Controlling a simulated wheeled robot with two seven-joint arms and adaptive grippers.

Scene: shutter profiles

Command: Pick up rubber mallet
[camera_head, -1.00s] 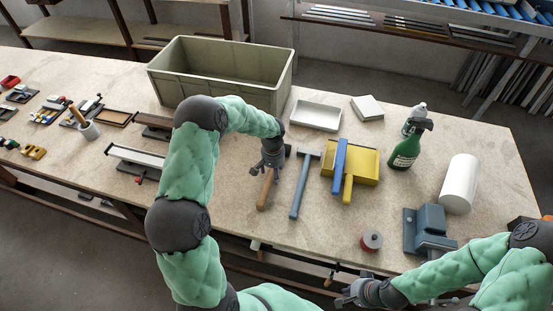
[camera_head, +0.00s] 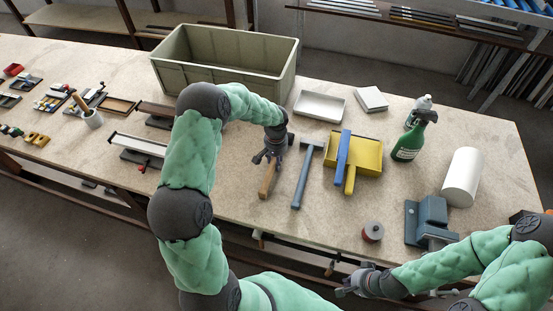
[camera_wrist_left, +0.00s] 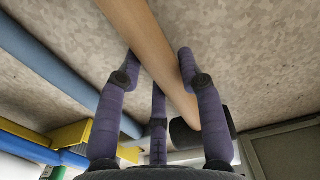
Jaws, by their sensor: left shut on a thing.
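The rubber mallet has a wooden handle (camera_head: 267,181) that points to the table's front edge. Its black head is hidden behind my left gripper in the head view. The left wrist view shows the handle (camera_wrist_left: 150,40) running between my fingers and the dark head (camera_wrist_left: 188,136) close to the palm. My left gripper (camera_head: 264,158) is shut on the mallet from above, at or very near the table; I cannot tell whether the mallet is clear of it. My right gripper (camera_head: 343,284) is empty, with fingers apart, in front of the table.
A blue-grey hammer (camera_head: 303,178) lies just right of the mallet. Beyond it are a yellow dustpan (camera_head: 367,157) with a blue brush (camera_head: 342,158), and a green spray bottle (camera_head: 408,146). A large grey-green crate (camera_head: 222,78) stands behind. Clear tabletop lies in front of the dustpan.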

